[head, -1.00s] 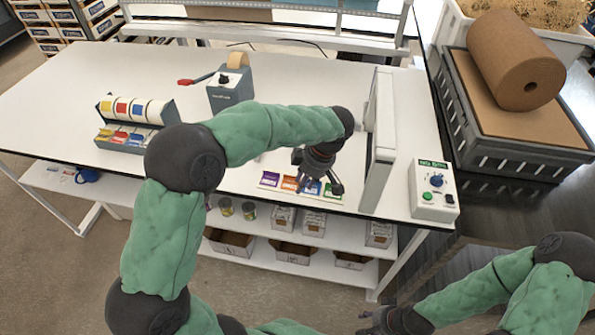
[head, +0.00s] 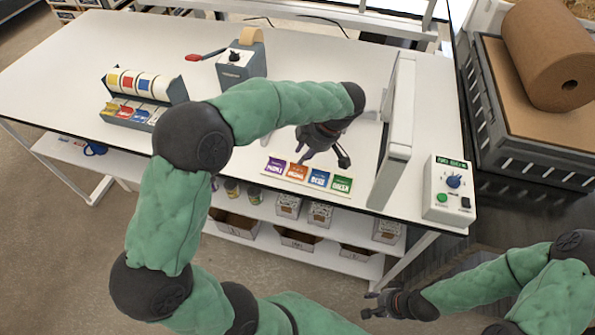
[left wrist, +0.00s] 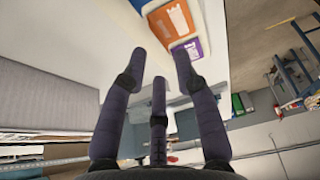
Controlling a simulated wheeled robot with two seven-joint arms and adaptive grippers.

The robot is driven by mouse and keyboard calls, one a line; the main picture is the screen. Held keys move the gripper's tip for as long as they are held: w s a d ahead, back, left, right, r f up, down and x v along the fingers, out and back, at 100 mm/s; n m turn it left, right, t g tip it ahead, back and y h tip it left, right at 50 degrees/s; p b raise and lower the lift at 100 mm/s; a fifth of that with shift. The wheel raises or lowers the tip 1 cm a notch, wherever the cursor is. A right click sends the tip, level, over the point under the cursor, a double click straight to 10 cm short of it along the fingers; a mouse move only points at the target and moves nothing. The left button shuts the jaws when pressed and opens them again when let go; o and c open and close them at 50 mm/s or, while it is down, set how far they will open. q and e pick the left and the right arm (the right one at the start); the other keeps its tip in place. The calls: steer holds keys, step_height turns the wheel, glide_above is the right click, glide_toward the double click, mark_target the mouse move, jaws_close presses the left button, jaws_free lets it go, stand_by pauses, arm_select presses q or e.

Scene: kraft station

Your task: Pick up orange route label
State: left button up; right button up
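The orange route label (head: 298,172) lies in a row near the table's front edge, between the purple label (head: 276,165) and the blue label (head: 318,179). The green label (head: 341,184) is at the right end. My left gripper (head: 324,158) hovers just behind the row, its fingers apart and empty. In the left wrist view, my left gripper (left wrist: 160,68) has spread fingers; the orange label (left wrist: 172,20) lies beyond their tips, and the purple label (left wrist: 191,50) is by the right fingertip. My right gripper (head: 378,303) is low at front right, fingers apart, with nothing in it.
A white upright panel (head: 394,135) stands just right of the labels. A control box (head: 448,190) is at the table's right corner. A dispenser with coloured rolls (head: 142,98) and a tape dispenser (head: 240,68) stand farther left. Brown paper roll (head: 552,55) sits at right.

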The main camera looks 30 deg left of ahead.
mark_target(294, 167)
arm_select(q)
steer(key=x, duration=0.3)
steer(key=b+x, duration=0.1)
steer(key=shift+s+a+f, duration=0.15)
steer(key=shift+s+f, duration=0.1)
steer(key=shift+s, duration=0.05)
steer(key=shift+c, duration=0.3)
jaws_close()
